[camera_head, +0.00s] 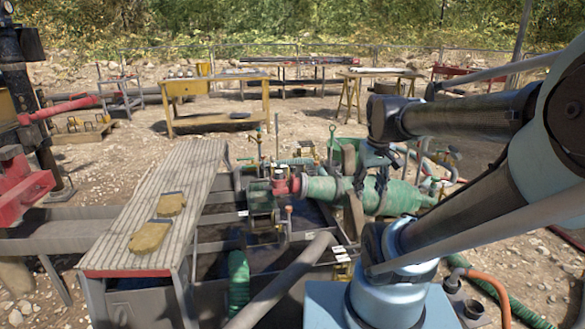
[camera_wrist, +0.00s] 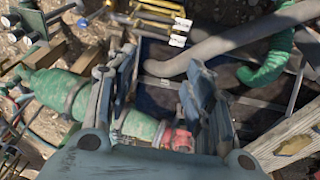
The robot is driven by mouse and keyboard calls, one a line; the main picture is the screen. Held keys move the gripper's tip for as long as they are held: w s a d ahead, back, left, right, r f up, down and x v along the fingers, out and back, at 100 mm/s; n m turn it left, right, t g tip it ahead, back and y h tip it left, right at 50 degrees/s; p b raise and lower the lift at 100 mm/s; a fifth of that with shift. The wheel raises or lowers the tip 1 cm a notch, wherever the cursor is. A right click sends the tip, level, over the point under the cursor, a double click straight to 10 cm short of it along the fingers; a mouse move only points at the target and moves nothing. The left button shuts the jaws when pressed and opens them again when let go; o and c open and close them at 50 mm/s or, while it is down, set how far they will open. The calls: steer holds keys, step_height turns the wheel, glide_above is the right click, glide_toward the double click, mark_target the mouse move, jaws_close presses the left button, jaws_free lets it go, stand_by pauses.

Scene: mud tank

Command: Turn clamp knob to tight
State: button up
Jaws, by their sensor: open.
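My gripper (camera_head: 372,176) hangs over the green pump body (camera_head: 330,190) in the head view, its fingers pointing down. In the wrist view the two fingers of my gripper (camera_wrist: 163,75) stand apart with nothing held between them. The green pump body (camera_wrist: 60,92) runs behind the left finger. A red fitting (camera_wrist: 178,138) shows between the fingers, near the palm; in the head view the red fitting (camera_head: 296,186) joins the pump body at its left. I cannot pick out the clamp knob for sure in either view; the fingers and wrist cover part of the pump.
A ribbed plank walkway (camera_head: 165,205) with tan gloves (camera_head: 150,237) lies left of the pump. A grey pipe (camera_head: 285,280) and green hose (camera_head: 238,278) cross the tank in front. A yellow workbench (camera_head: 220,118) stands behind on open gravel. Orange hose (camera_head: 497,290) lies at the right.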

steer(key=w+a+r+n, duration=0.4)
steer(key=w+r, duration=0.3)
steer(key=w, duration=0.5)
steer(key=n+g, duration=0.2)
steer(key=n, duration=0.8)
glide_above(293, 167)
step_height(293, 167, down, 5)
steer(key=f, duration=1.6)
steer(key=shift+w+a+f, duration=0.1)
steer(key=shift+w, duration=0.1)
steer(key=c, duration=1.1)
